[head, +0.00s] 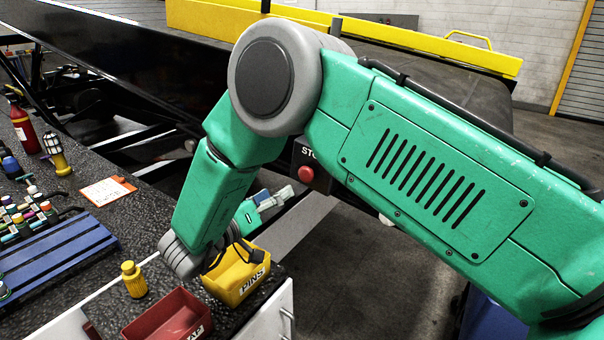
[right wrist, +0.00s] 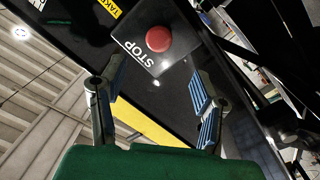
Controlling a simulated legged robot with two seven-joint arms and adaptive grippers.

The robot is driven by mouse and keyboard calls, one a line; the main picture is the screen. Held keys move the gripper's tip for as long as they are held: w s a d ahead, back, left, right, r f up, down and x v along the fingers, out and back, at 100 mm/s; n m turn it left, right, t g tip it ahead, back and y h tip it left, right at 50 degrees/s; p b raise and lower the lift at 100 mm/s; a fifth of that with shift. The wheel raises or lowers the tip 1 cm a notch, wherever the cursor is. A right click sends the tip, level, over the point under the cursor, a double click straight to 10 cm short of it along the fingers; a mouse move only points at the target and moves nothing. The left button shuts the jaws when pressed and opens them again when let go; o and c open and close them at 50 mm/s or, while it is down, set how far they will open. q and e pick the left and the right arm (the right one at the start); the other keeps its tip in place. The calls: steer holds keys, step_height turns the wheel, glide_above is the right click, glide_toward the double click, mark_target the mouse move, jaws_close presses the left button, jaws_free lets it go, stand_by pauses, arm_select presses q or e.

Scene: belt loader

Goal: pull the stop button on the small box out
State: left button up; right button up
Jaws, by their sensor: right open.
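The small black box (head: 300,152) is fixed to the side of the belt loader, partly hidden behind my right arm. Its red round stop button (head: 306,173) shows just past the arm. In the right wrist view the box (right wrist: 138,55) shows white STOP lettering, and the red button (right wrist: 159,39) stands on its face. My right gripper (head: 274,198) is to the lower left of the button in the head view. In the right wrist view its fingers (right wrist: 157,80) are spread, empty, with the button beyond and between them, apart from both. My left gripper is out of view.
A dark speckled worktop (head: 95,245) holds a yellow PINS bin (head: 250,287), a red bin (head: 165,315), a small yellow bottle (head: 133,280) and a blue rack (head: 50,262). The loader's yellow rail (head: 430,42) runs behind my arm.

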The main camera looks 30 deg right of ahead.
mark_target(304, 175)
steer(key=p+x, duration=0.1)
steer(key=x, duration=0.9)
steer(key=shift+w+d+f, duration=0.1)
steer(key=shift+d, duration=0.25)
jaws_close()
